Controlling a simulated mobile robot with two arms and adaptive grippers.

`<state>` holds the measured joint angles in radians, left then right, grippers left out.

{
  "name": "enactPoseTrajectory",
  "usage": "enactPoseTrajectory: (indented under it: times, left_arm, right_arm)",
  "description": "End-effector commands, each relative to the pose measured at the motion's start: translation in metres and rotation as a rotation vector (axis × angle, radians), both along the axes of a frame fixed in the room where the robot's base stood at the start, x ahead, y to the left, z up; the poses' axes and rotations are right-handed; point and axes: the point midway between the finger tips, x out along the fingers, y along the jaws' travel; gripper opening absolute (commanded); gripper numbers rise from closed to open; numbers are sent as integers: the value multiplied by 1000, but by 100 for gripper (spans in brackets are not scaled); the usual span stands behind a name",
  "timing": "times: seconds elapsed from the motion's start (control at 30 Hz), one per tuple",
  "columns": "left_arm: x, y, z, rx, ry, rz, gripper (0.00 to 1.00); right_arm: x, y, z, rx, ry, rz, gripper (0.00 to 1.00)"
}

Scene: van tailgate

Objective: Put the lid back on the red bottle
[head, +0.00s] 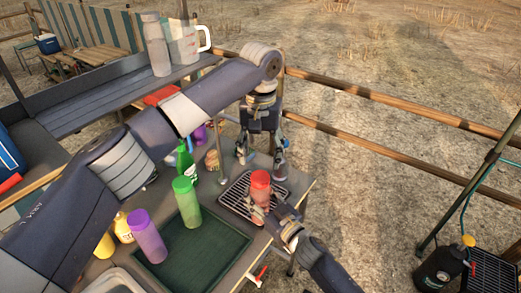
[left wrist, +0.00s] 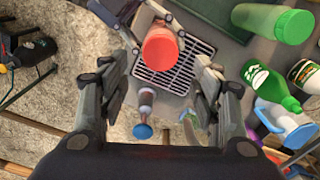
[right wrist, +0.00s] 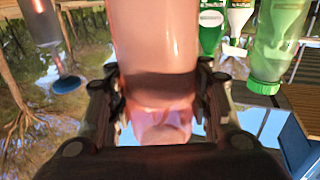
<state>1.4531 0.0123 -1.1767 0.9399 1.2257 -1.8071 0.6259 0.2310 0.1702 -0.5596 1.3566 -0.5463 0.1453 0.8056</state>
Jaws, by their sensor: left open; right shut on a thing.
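The red bottle (head: 260,190) stands upright above the black grate at the table's corner. My right gripper (head: 262,212) is shut around it; its translucent pink wall (right wrist: 155,40) fills the middle of the right wrist view. A bright red, round, cap-like top (left wrist: 160,47) shows from above in the left wrist view. I cannot tell whether this is the lid seated on it, and I see no separate red lid. My left gripper (head: 262,160) is open and empty, pointing down just behind the bottle. Its fingers are apart from the bottle's top.
The black grate (head: 232,205) lies under the bottle. A green bottle (head: 186,203), purple bottle (head: 147,238) and green squeeze bottle (head: 186,163) stand to the left. A dark green tray (head: 205,268) is in front. A blue-ended grey object (left wrist: 143,130) lies beyond the grate. A rail (head: 400,105) runs behind.

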Motion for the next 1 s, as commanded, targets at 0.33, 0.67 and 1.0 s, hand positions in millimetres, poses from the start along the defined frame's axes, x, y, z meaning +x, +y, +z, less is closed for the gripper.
enactPoseTrajectory:
  times: [0.33, 0.67, 1.0]
  left_arm:
    - [0, 1, -53, 1, 3, 1, 58]
    - [0, 1, -72, 0, 2, 0, 58]
    - [0, 1, -71, 0, 2, 0, 24]
  right_arm:
    - [-1, 0, -3, -2, 5, 0, 0]
    - [-1, 0, -3, -2, 5, 0, 0]
    - [-1, 0, -3, -2, 5, 0, 0]
